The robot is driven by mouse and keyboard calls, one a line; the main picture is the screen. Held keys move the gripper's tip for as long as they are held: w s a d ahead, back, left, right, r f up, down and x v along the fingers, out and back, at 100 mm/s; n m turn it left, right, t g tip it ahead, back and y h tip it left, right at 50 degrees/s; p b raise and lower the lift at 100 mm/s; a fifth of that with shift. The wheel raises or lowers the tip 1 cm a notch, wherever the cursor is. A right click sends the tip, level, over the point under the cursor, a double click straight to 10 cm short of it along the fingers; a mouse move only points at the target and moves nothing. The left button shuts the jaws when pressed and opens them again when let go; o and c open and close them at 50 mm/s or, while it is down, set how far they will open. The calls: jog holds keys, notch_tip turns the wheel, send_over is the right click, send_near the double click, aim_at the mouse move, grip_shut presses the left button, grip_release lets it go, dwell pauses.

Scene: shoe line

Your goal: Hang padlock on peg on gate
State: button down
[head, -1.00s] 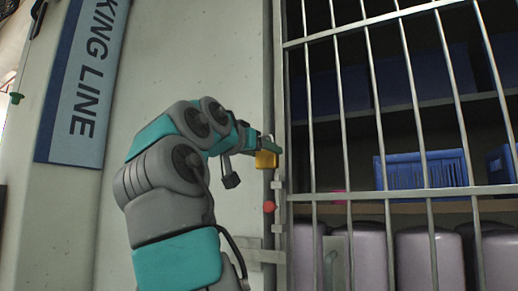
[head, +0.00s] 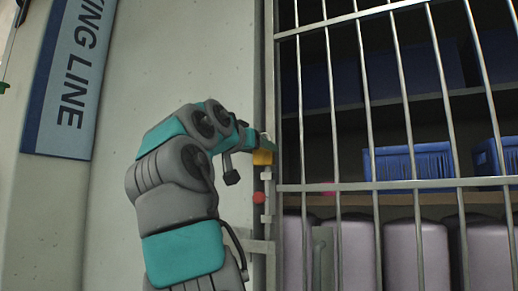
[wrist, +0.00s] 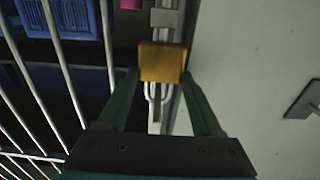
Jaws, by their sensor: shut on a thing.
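The yellow padlock (head: 262,157) is between the fingers of my gripper (head: 266,146), in front of the post at the left edge of the barred gate (head: 345,188). In the wrist view the padlock (wrist: 162,62) is gripped at its sides by both green fingertips of my gripper (wrist: 160,76). A pale, loop-like shape, probably its shackle, shows below the body in that view. The peg cannot be made out clearly; the padlock and gripper may hide it. I cannot tell whether the shackle touches anything on the gate.
A red knob (head: 258,197) sits on the post below the padlock. A pale metal bracket (wrist: 164,18) lies just beyond the padlock. Blue baskets (head: 410,162) and lilac containers (head: 350,250) stand behind the bars. A plain wall (head: 110,200) is on the left.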

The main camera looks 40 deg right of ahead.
dwell(0.3)
grip_release()
jog(key=shift+a, duration=0.1)
jog(key=b+v, duration=0.1)
jog(key=v, duration=0.6)
jog(key=shift+s+a, duration=0.15)
jog(key=shift+a, duration=0.1)
